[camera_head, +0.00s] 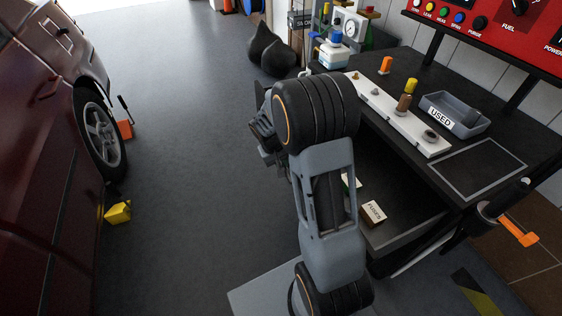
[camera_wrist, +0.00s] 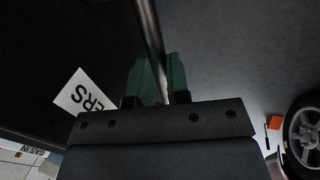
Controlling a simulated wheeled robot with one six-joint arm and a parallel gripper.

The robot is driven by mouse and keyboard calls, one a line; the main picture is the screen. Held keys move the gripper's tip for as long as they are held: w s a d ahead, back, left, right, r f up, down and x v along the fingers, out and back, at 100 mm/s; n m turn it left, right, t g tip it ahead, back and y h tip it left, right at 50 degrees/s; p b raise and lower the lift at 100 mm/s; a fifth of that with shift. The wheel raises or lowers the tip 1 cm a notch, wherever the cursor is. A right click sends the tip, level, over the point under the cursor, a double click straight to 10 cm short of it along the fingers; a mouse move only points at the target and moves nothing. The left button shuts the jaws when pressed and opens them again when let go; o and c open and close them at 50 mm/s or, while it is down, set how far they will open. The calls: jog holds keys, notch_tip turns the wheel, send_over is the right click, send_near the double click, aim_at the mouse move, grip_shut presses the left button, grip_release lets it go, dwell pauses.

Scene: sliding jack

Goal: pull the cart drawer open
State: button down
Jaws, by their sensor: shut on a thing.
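The dark work cart (camera_head: 462,125) stands at the right in the head view. Below its top is a dark open space with a flat base (camera_head: 405,228) and a box marked FUSES (camera_head: 374,212). I cannot tell whether this base is the drawer or a lower shelf. In the wrist view, the green fingers of my gripper (camera_wrist: 158,75) are shut around a thin grey bar, the drawer handle (camera_wrist: 150,32). A dark panel with a white label ending in ERS (camera_wrist: 84,94) lies to its left. In the head view, my arm hides the fingertips and the handle.
The cart top holds a white strip with small parts (camera_head: 390,112) and a grey tray marked USED (camera_head: 455,112). A dark red car (camera_head: 45,150) stands at the left, with a yellow wheel chock (camera_head: 118,212) beside it. The grey floor between is clear.

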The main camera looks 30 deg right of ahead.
jog(key=shift+s+a, duration=0.1)
jog(key=c, duration=1.1)
grip_release()
jog(key=shift+r, duration=0.1)
jog(key=p+v, duration=0.2)
jog(key=v, duration=1.1)
jog(key=shift+r+p, duration=0.3)
jog(key=shift+p, duration=0.1)
